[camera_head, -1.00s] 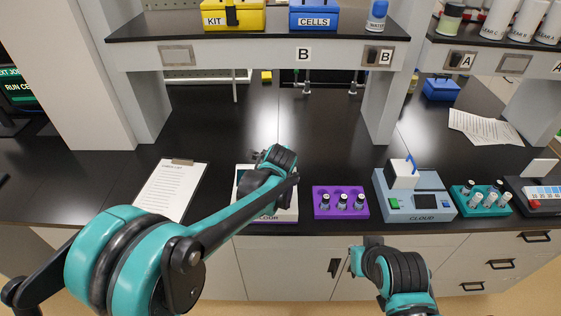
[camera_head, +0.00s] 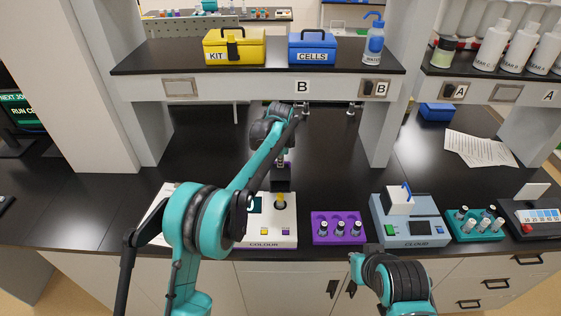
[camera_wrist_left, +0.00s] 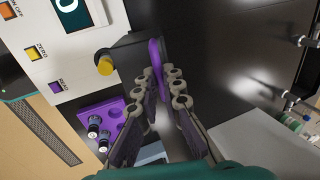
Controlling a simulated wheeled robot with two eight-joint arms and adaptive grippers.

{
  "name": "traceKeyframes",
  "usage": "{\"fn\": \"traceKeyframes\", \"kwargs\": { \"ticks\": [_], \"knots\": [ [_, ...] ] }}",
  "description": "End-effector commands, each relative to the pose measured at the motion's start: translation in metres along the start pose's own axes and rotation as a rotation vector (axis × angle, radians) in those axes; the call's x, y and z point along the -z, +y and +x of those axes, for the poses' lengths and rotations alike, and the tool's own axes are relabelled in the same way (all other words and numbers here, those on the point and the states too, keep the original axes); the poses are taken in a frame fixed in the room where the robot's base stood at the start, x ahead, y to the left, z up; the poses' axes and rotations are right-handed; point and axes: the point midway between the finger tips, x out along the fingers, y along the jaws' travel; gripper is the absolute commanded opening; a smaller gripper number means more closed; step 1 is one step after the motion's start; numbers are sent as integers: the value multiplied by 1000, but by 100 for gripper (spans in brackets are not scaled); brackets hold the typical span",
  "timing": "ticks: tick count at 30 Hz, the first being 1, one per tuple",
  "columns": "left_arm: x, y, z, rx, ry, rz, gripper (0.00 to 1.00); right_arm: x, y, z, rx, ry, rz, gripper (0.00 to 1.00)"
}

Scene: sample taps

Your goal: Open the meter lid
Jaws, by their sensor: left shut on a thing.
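The white COLOUR meter (camera_head: 267,232) stands near the bench's front edge, with a yellow-topped round part (camera_head: 280,201) showing on its top. Its dark lid (camera_head: 283,180) stands raised behind that part. In the left wrist view the lid's purple handle (camera_wrist_left: 154,52) sits between the fingertips of my left gripper (camera_wrist_left: 160,75), which is shut on it. The yellow part also shows there (camera_wrist_left: 105,66), uncovered. In the head view my left wrist hides most of the gripper. My right arm shows at the bottom, but its gripper cannot be made out.
A purple rack (camera_head: 339,229) with several vials stands right of the meter. The blue-grey CLOUD meter (camera_head: 411,229) and a teal rack (camera_head: 474,225) are further right. The shelf (camera_head: 270,55) hangs above and behind my left wrist. The bench left of the shelf post is mostly clear.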

Motion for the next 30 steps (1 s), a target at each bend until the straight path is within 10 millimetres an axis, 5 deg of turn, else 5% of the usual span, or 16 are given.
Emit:
{"fn": "traceKeyframes", "kwargs": {
  "ticks": [17,21,30],
  "knots": [
    [-1,-2,0,2,-1,-2,0,1,0,-1,0,0,0,0],
    [-1,-2,0,2,-1,-1,29,1,0,-1,0,0,0,0],
    [0,-2,-1,2,-1,-1,29,1,0,-1,0,0,0,0]
  ]
}}
